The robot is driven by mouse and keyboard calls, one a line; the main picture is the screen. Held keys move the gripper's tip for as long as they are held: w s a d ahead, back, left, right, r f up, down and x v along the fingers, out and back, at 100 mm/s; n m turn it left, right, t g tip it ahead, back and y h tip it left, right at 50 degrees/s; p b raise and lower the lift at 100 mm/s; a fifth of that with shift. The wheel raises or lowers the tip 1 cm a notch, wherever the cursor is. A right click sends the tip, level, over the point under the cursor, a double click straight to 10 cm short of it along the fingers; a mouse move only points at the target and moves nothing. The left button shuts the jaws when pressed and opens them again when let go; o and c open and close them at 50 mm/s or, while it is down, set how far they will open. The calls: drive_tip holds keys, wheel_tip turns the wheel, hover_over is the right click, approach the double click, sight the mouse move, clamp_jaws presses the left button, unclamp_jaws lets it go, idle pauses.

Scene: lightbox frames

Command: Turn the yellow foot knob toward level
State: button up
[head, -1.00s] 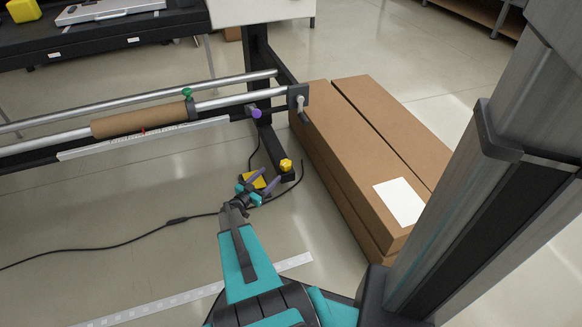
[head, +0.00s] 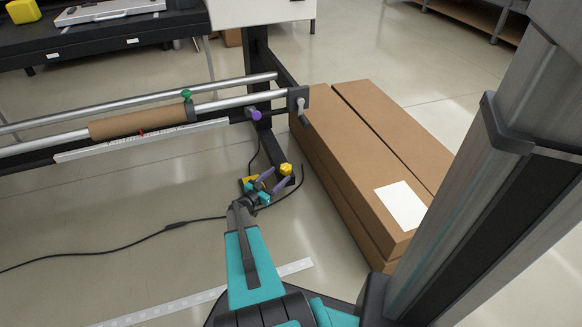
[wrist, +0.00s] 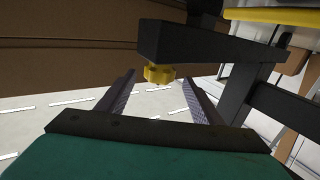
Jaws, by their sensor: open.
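The yellow foot knob (head: 286,169) is at the end of the dark frame foot, near the floor. In the wrist view the lobed knob (wrist: 158,75) shows under the end of the dark foot beam (wrist: 195,43). My gripper (head: 276,179) is open, low over the floor, with its purple fingers pointing at the knob from the near left. In the wrist view my gripper (wrist: 159,79) has one finger on each side of the knob. The knob appears between the fingertips. I cannot tell whether it is fully inside them; no contact shows.
Long cardboard boxes (head: 360,165) lie right of the foot. A black cable (head: 150,240) runs over the floor near my gripper.

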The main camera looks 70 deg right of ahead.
sight(289, 167)
drive_tip(key=b+x, duration=0.3)
drive_tip(key=x, duration=0.5)
drive_tip(key=shift+s+d+f, duration=0.1)
drive_tip(key=shift+d+f, duration=0.05)
drive_tip(key=shift+b+x, duration=0.3)
drive_tip(key=shift+x, duration=0.5)
drive_tip(key=c, duration=1.1)
drive_tip(key=shift+o, duration=0.2)
drive_tip(key=shift+r, duration=0.2)
drive_tip(key=shift+r+m+g+p, duration=0.1)
drive_tip(key=shift+m+g+p, duration=0.3)
drive_tip(key=shift+p, duration=0.7)
